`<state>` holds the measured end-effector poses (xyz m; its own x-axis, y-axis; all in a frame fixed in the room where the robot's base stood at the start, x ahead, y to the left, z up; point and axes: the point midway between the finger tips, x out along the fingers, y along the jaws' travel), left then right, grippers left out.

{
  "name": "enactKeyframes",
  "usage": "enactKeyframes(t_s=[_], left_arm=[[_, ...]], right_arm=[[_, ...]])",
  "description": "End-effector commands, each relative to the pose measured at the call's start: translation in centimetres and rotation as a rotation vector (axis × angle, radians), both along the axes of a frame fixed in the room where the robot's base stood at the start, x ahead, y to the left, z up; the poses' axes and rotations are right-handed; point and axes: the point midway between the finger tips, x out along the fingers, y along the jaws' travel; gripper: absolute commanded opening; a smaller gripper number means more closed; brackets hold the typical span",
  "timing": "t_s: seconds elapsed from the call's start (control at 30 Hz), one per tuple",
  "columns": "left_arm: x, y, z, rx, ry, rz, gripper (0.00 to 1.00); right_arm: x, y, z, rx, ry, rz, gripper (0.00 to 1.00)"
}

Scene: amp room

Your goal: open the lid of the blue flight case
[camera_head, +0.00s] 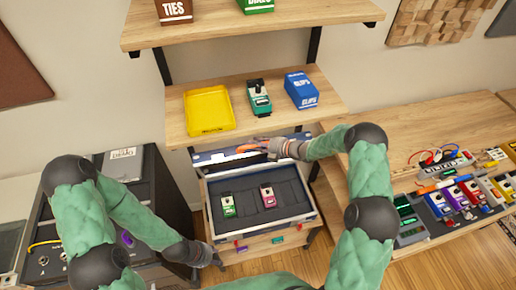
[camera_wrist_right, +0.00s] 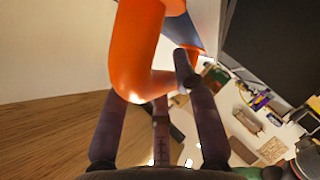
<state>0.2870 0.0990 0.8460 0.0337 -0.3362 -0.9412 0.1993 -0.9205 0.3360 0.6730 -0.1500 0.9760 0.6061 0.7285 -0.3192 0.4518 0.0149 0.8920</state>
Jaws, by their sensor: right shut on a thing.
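The blue flight case (camera_head: 309,213) stands on the wooden unit below the shelves. The lid has an orange handle (camera_head: 248,148). My right gripper (camera_head: 270,146) is shut on this handle; the handle (camera_wrist_right: 135,50) fills the upper middle of the right wrist view, between the fingers (camera_wrist_right: 165,95). My left gripper (camera_head: 217,261) is low by the case's front left corner; its fingers are too small to read.
A shelf (camera_head: 235,92) just above the lid holds a yellow tray (camera_head: 208,110), a green pedal (camera_head: 259,98) and a blue clips box (camera_head: 301,90). A black amp rack (camera_head: 122,165) stands at left. A bench with several pedals (camera_head: 460,195) is at right.

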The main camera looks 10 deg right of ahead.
Motion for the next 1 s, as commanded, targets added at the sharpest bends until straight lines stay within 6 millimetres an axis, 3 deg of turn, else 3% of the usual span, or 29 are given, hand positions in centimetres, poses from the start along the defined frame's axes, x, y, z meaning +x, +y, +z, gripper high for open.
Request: enactKeyframes(t_s=[0.57, 0.6, 0.67, 1.0], left_arm=[[-0.04, 0.00, 0.22, 0.000, 0.001, 0.000, 0.40], [-0.04, 0.00, 0.22, 0.000, 0.001, 0.000, 0.40], [-0.04, 0.00, 0.22, 0.000, 0.001, 0.000, 0.40], [-0.02, -0.01, 0.24, 0.000, 0.000, 0.000, 0.40]], right_arm=[[0.22, -0.06, 0.04, -0.006, 0.001, 0.001, 0.00], [0.22, -0.06, 0.04, -0.006, 0.003, 0.001, 0.40], [0.22, -0.04, 0.04, -0.005, 0.002, 0.000, 0.54], [0.20, -0.02, 0.10, -0.002, 0.003, 0.000, 0.54]])
